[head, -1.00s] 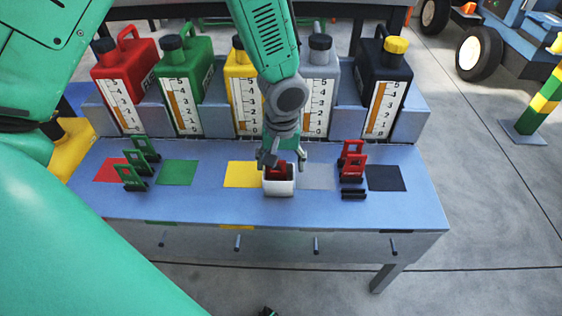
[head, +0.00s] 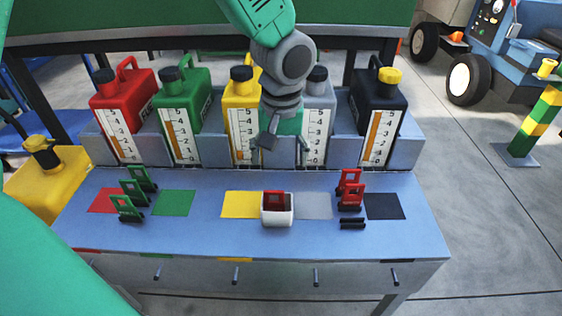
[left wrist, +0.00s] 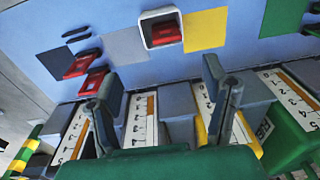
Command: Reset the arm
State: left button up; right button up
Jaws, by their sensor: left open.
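My left gripper (head: 287,146) hangs in front of the yellow and grey canisters, above the rear of the blue bench. Its two fingers are apart with nothing between them. In the left wrist view the open fingers (left wrist: 158,88) also frame an empty gap. A small white box (head: 278,216) with a red piece (head: 275,201) inside stands on the bench, below and clear of the gripper. In the left wrist view the white box (left wrist: 147,34) lies beyond the fingers. My right gripper does not show.
Red (head: 122,100), green (head: 182,98), yellow (head: 242,100), grey (head: 317,105) and black (head: 379,97) canisters stand behind the bench (head: 240,238). Green pieces (head: 139,185) stand left and red pieces (head: 350,183) right. The bench front is clear around the white box.

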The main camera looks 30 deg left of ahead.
pick_arm(q)
jog(key=shift+a, duration=0.1)
jog(key=shift+d, duration=0.2)
jog(key=s+f+m+p, duration=0.1)
jog(key=s+f, duration=0.2)
jog(key=f, duration=0.1)
jog(key=s+f+m+h+p, duration=0.1)
jog(key=s+f+p, duration=0.1)
jog(key=s+f, duration=0.1)
jog(key=s+d+f+m+p, duration=0.1)
jog(key=s+f+p, duration=0.1)
jog(key=f, duration=0.3)
jog(key=shift+s+g+h, duration=0.3)
jog(key=shift+s, duration=0.3)
jog(key=s+a+f+m+p, duration=0.1)
jog(key=s+f+m+p, duration=0.1)
jog(key=s, duration=0.4)
jog(key=s+a+f+m+y+p, duration=0.1)
jog(key=s+a+f+m+p, duration=0.1)
jog(key=s, duration=0.5)
jog(key=shift+a+f+t, duration=0.2)
jog(key=shift+f+t, duration=0.2)
jog(key=shift+f, duration=0.15)
